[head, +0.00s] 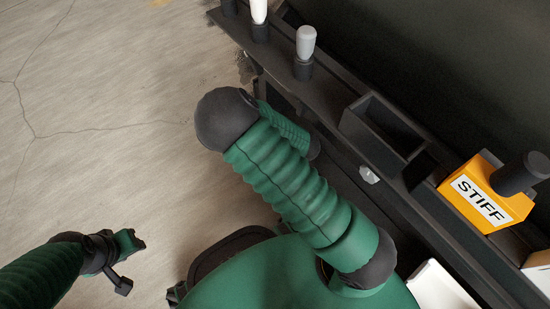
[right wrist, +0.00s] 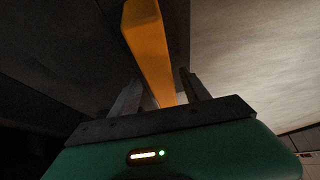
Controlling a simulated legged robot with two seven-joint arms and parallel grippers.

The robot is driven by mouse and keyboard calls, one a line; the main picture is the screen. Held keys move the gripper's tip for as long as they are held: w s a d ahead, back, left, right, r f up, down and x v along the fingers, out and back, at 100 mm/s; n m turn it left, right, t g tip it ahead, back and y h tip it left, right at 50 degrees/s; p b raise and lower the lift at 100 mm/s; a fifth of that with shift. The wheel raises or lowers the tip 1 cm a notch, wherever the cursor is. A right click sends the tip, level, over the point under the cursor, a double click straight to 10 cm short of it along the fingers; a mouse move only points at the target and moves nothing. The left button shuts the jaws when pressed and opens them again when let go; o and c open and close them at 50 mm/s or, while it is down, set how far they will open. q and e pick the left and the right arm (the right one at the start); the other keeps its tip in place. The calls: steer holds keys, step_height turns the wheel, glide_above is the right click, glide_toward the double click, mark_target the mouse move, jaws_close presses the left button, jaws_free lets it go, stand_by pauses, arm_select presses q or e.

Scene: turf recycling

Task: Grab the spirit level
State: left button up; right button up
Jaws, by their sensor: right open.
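An orange-yellow bar (right wrist: 147,42), which looks like the spirit level, shows in the right wrist view. It runs from the top middle down to between the fingers of my right gripper (right wrist: 160,95). These fingers are open, one on each side of the bar's near end; whether either touches it I cannot tell. In the head view the right gripper and the bar are hidden behind my arm and the dark bench. My left gripper (head: 122,262) is at the lower left over the floor, away from the bench; its jaw state is unclear.
A dark bench (head: 335,85) runs diagonally along the right. A white tray (head: 440,288) is at the lower right. The concrete floor (head: 100,110) at left is clear.

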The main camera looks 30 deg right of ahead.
steer(key=shift+a+r, duration=0.1)
steer(key=shift+a, duration=0.05)
steer(key=shift+c, duration=1.3)
jaws_close()
steer(key=shift+r, duration=0.15)
